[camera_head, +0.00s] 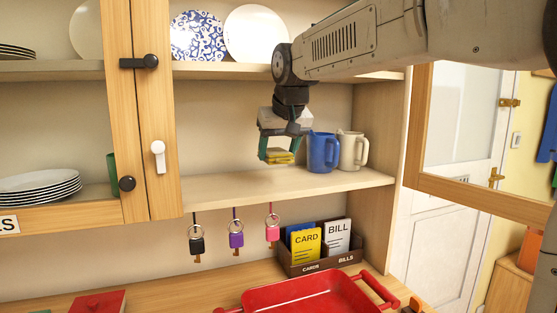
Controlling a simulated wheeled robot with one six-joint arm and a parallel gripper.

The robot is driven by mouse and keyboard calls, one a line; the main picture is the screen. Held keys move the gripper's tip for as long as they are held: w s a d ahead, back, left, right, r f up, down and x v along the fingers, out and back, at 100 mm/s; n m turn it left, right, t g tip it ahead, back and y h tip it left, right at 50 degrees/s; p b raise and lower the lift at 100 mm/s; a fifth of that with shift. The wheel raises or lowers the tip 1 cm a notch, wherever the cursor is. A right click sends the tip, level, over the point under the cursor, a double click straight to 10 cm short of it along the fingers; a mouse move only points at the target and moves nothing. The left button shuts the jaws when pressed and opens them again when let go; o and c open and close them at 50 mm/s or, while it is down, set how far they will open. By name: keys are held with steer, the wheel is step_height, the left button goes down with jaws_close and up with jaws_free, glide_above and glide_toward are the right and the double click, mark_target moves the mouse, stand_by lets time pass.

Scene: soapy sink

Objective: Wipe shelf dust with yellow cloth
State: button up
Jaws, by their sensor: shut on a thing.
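My gripper (277,155) hangs down from my arm in front of the middle shelf (265,188) of the wooden cabinet. It is shut on a yellow cloth (279,157), folded small between its teal fingers. The cloth is a little above the shelf board or close to it; I cannot tell whether it touches. No dust can be clearly made out on the board at this size.
A blue mug (322,152) and a cream mug (352,150) stand just right of my gripper. Plates fill the upper shelf. Keys (236,238) hang below the board. A red tray (310,297) and card box (335,262) sit beneath. The shelf's left part is clear.

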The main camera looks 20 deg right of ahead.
steer(key=shift+r, duration=0.2)
steer(key=shift+s+r, duration=0.1)
steer(key=shift+r, duration=1.7)
steer(key=shift+s+d, duration=0.1)
steer(key=shift+s, duration=0.05)
